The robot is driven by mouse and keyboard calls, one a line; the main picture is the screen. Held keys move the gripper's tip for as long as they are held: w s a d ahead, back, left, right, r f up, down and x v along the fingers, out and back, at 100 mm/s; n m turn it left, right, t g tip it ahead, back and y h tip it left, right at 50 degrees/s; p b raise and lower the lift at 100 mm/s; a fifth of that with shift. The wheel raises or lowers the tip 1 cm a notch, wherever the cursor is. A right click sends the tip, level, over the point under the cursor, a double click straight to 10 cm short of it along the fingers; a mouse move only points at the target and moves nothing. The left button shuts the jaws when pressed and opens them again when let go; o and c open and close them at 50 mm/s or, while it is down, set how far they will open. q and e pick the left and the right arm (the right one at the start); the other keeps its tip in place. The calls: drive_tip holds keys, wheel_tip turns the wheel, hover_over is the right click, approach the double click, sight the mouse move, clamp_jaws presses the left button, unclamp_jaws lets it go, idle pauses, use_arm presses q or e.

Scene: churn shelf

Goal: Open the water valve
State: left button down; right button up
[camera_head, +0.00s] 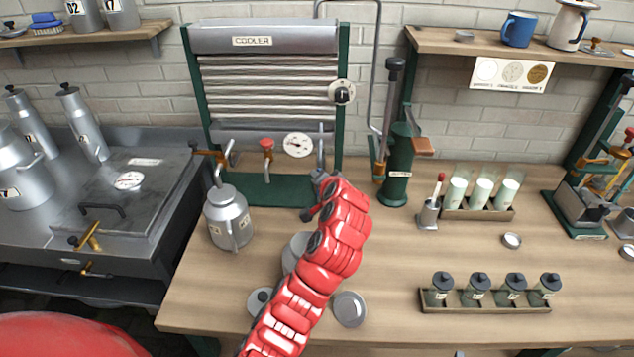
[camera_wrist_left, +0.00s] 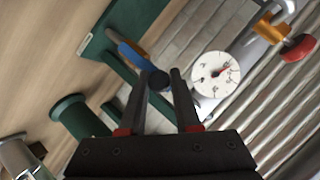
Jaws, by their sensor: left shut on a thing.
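The cooler (camera_head: 265,75) stands against the brick wall with a dial gauge (camera_head: 298,145) and a red-knobbed valve (camera_head: 267,144) on its lower front. My left gripper (camera_head: 318,178) is at the right of its lower front, partly hidden by my red arm. In the left wrist view, a blue valve lever (camera_wrist_left: 133,55) with a dark round end lies at my left fingertips (camera_wrist_left: 163,78). The fingers are closed on that end. The gauge (camera_wrist_left: 215,73) and red knob (camera_wrist_left: 298,47) show to the right there. My right gripper is not in view.
A milk can (camera_head: 229,218) stands left of my arm. A green hand pump (camera_head: 397,165) is close to the right. A rack of milk glasses (camera_head: 476,214) and a tray of small jars (camera_head: 485,308) stand farther right. A round lid (camera_head: 349,308) lies near my forearm.

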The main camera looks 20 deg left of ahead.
use_arm(q)
drive_tip(key=shift+a+r, duration=0.1)
idle(0.3)
drive_tip(key=c, duration=0.8)
unclamp_jaws()
drive_tip(key=shift+w, duration=0.1)
drive_tip(key=shift+o, duration=0.9)
drive_tip(key=shift+w+a+f, duration=0.1)
drive_tip(key=shift+w+f, duration=0.1)
drive_tip(key=shift+f, duration=0.05)
drive_tip(key=shift+s, duration=0.1)
